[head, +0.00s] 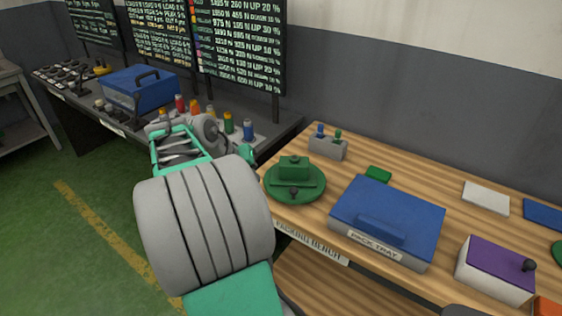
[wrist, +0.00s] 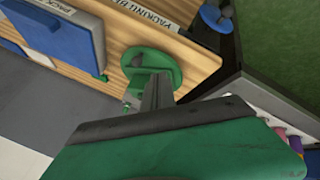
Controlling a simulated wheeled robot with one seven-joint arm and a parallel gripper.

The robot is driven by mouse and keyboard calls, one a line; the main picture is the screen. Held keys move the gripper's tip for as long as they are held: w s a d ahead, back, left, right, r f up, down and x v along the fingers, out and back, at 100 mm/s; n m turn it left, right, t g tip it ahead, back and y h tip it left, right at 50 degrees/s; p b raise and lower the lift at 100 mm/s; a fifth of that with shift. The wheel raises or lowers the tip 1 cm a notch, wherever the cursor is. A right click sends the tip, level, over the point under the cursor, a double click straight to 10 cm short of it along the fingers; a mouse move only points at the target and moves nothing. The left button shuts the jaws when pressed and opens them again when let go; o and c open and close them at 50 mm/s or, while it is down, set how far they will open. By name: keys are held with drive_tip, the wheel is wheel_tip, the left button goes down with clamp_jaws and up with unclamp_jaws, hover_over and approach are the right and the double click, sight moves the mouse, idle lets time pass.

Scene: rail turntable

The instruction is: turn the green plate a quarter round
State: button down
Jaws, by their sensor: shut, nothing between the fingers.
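The green plate (head: 312,195) is a round disc at the left end of the wooden bench in the head view. A green block (head: 294,167) and bar stand on it, with a dark knob (head: 293,192) at its near side. In the wrist view the plate (wrist: 174,62) lies just beyond the fingertips, partly hidden by them. My gripper (wrist: 158,82) is shut and empty, its dark fingers pointing at the plate. Whether they touch it cannot be told. In the head view my arm hides the fingers.
A blue pack tray (head: 388,220) stands right of the plate on the packing bench (head: 320,142). A grey holder (head: 328,148) with two pegs and a small green block (head: 378,174) lie behind. A purple-topped box (head: 497,268) is farther right. A dark bench with several coloured pegs stands left.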

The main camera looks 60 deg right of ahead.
drive_tip(key=s+d+f, duration=0.1)
drive_tip(key=d+f, duration=0.1)
drive_tip(key=f, duration=0.1)
drive_tip(key=s+d+f+p, duration=0.1)
drive_tip(key=s+d+f, duration=0.1)
drive_tip(key=d+f, duration=0.1)
drive_tip(key=s+d+f, duration=0.2)
drive_tip(key=f, duration=0.1)
drive_tip(key=shift+s+d+p, duration=0.25)
drive_tip(key=shift+d+p, duration=0.1)
drive_tip(key=shift+d, duration=0.05)
drive_tip(key=shift+s, duration=0.15)
